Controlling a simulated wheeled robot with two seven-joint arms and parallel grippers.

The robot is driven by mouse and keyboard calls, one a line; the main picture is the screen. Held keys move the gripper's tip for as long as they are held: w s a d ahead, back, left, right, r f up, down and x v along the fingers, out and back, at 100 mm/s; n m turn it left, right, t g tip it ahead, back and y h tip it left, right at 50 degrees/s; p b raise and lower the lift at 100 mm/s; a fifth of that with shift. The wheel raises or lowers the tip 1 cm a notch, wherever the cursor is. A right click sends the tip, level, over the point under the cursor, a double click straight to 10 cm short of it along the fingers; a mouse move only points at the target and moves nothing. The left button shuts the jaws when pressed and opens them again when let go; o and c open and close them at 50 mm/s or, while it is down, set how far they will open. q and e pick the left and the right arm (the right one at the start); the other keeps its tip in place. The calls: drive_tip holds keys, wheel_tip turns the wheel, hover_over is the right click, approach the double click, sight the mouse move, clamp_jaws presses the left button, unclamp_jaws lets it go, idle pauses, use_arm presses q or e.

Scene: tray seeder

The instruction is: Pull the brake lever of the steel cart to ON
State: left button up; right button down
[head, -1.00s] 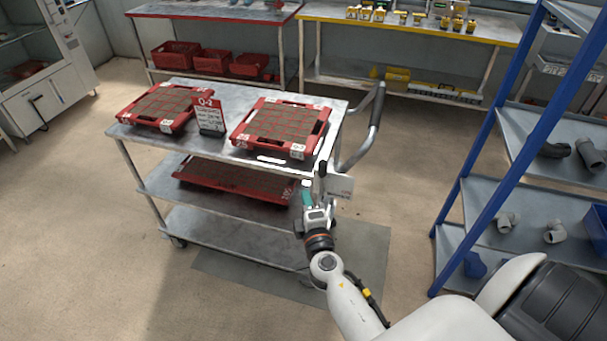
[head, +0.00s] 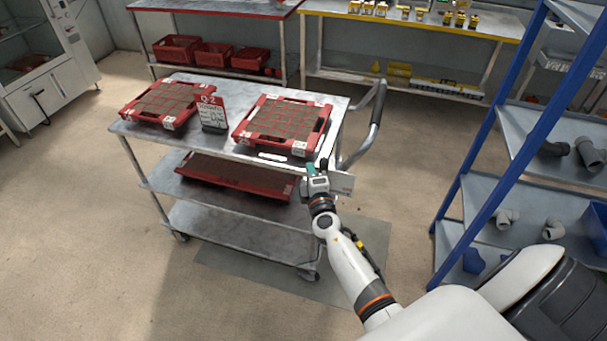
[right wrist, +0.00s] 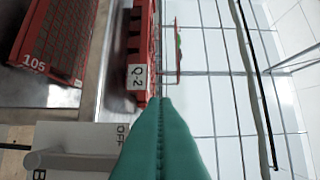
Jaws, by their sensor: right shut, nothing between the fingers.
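The steel cart (head: 225,150) stands in the middle of the head view, with three shelves. A white brake plate (head: 341,182) is at its right end, just right of my right gripper (head: 316,168). In the right wrist view the plate (right wrist: 75,136) shows "OFF" and part of a "B", with a grey bar-like lever (right wrist: 75,161) across it. My right gripper's green fingers (right wrist: 160,103) are shut and empty, to the right of the plate and lever in that view. I cannot tell whether they touch the lever. My left gripper is out of view.
Red trays (head: 283,123) of brown cells and a "Q-2" sign (head: 212,113) are on the cart top. The cart's push handle (head: 376,118) rises at its right end. A blue-framed rack (head: 500,145) stands right. Open floor lies left.

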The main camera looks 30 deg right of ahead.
drive_tip(key=shift+s+d, duration=0.4)
drive_tip(key=shift+d, duration=0.05)
